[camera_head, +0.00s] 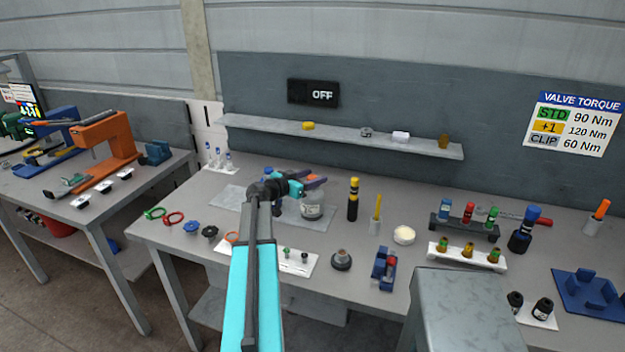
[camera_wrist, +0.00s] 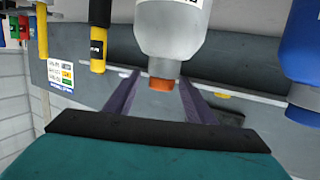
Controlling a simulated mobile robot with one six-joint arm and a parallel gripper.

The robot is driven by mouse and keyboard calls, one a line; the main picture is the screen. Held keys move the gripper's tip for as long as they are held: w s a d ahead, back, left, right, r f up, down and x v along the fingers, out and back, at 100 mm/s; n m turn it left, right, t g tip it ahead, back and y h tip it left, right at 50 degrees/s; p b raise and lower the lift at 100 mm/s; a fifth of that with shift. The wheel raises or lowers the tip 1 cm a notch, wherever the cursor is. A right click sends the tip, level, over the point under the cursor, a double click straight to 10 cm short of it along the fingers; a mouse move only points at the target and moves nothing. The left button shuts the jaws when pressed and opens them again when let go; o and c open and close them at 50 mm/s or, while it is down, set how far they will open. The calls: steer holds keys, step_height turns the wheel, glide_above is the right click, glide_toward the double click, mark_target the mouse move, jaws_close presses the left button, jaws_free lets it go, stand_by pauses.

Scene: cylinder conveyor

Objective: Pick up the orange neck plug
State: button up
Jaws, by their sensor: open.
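The orange neck plug (camera_wrist: 161,84) sits in the neck of a pale grey cylinder (camera_wrist: 172,35) in the wrist view, where the scene appears upside down. My gripper (camera_wrist: 160,80) is open, with one purple finger on each side of the plug. I cannot tell whether either finger touches it. In the head view, my gripper (camera_head: 313,182) is over the top of the grey cylinder (camera_head: 312,209), which stands on a grey mat (camera_head: 232,198). There the fingers mostly hide the plug.
A blue cylinder (camera_wrist: 305,55) is close by in the wrist view. A black-and-yellow tool (camera_head: 353,200) stands right of the grey cylinder. A white dish (camera_head: 404,235) and a rack of coloured bottles (camera_head: 465,228) are further right. A shelf (camera_head: 345,133) runs behind.

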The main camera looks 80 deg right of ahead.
mark_target(312, 176)
steer(key=shift+c, duration=0.3)
steer(key=c, duration=1.1)
steer(key=shift+r, duration=0.2)
steer(key=shift+r+b, duration=1.05)
steer(key=shift+r, duration=0.3)
steer(key=shift+a+r, duration=0.2)
steer(key=shift+a, duration=0.05)
steer(key=a+r+b, duration=0.1)
steer(key=a+b, duration=0.4)
steer(key=a, duration=1)
steer(key=shift+s+a+r+b, duration=0.2)
steer(key=shift+s+r+b, duration=0.05)
steer(key=shift+s+b, duration=0.2)
